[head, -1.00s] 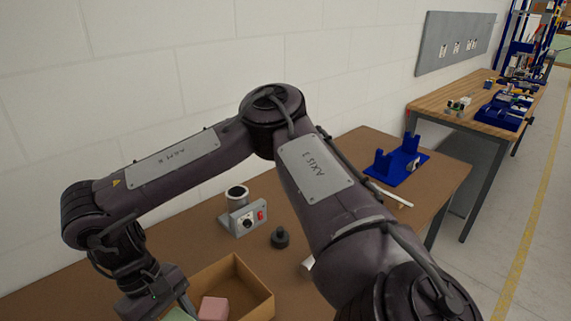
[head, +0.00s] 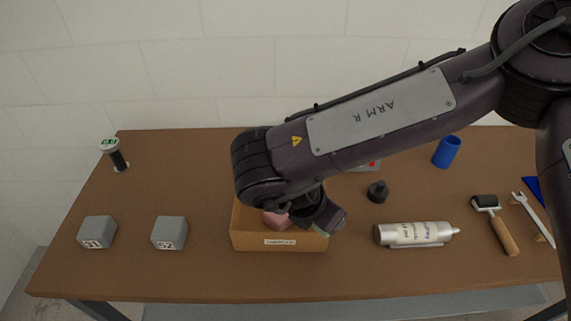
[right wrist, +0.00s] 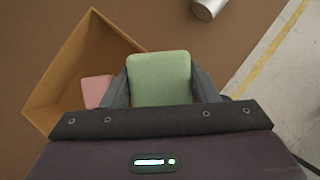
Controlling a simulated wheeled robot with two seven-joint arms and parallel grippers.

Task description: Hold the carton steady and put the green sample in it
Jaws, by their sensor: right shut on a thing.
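The open brown carton (head: 250,241) stands on the table with a label on its front. A pink block (head: 277,219) lies inside it and also shows in the right wrist view (right wrist: 97,91). My right gripper (head: 327,230) is at the carton's right end, largely hidden by its own arm. In the right wrist view its fingers (right wrist: 160,88) are shut on the green sample (right wrist: 160,75). There the sample overlaps the right edge of the carton (right wrist: 52,85); its height above the carton is unclear. My left gripper is not in view.
Two grey blocks (head: 97,231) (head: 170,232) stand left of the carton. A silver bottle (head: 412,234) lies to its right, with a dark knob (head: 377,191), a roller (head: 497,222) and a blue cup (head: 446,152) beyond.

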